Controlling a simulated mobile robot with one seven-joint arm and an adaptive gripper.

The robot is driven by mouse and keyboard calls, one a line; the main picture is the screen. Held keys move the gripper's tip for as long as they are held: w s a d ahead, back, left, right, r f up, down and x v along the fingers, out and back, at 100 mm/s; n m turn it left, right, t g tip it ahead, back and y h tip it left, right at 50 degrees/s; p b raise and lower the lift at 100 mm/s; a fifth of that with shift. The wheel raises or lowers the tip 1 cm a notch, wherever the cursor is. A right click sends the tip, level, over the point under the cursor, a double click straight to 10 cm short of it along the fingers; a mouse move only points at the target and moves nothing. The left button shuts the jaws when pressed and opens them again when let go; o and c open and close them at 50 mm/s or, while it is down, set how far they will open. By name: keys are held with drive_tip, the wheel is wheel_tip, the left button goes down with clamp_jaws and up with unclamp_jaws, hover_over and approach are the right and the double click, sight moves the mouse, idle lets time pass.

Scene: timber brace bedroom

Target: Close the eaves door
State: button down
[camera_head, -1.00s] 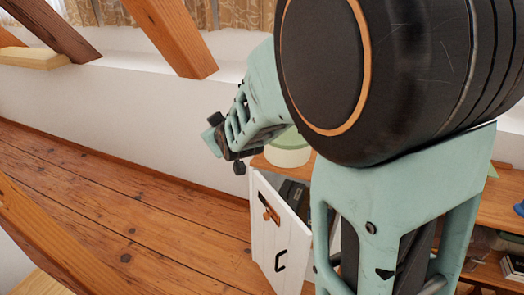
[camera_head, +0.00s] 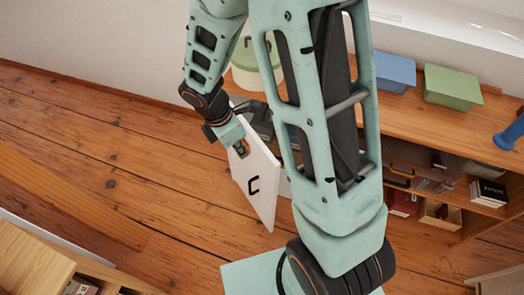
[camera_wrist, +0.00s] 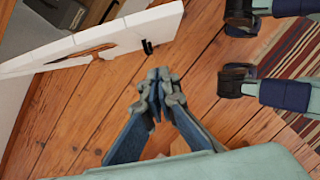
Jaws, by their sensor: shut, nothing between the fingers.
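The eaves door (camera_head: 258,185) is a white panel with a black C-shaped handle (camera_head: 253,185). It stands open, swung out from the low wooden unit over the floor. My gripper (camera_head: 242,152) is shut and empty, at the door's upper edge in the head view, covering part of it. In the wrist view the door (camera_wrist: 95,42) shows at the upper left with its handle (camera_wrist: 147,47). The closed fingertips (camera_wrist: 160,76) are just below the handle in that picture. I cannot tell whether they touch the door.
The low wooden unit (camera_head: 425,110) holds a blue box (camera_head: 392,73), a green box (camera_head: 452,88) and a pale green-lidded pot (camera_head: 257,65) on top. Its shelves hold books and small boxes. Plank floor (camera_head: 110,160) is clear at left. A striped rug (camera_wrist: 290,60) lies at right in the wrist view.

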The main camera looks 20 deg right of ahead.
drive_tip(key=b, duration=0.3)
approach(261, 159)
drive_tip(key=s+a+f, duration=0.2)
drive_tip(key=s+f, duration=0.2)
drive_tip(key=f, duration=0.1)
drive_tip(key=shift+w+d+r+p, duration=0.15)
drive_tip(key=shift+w+d+p, duration=0.05)
drive_tip(key=shift+d, duration=0.3)
drive_tip(key=shift+w+d+r+p, duration=0.1)
drive_tip(key=shift+w+d+p, duration=0.05)
drive_tip(key=shift+d, duration=0.4)
drive_tip(key=shift+w+d+r+p, duration=0.15)
drive_tip(key=shift+w+d+p, duration=0.05)
drive_tip(key=shift+d, duration=0.3)
drive_tip(key=shift+d, duration=0.1)
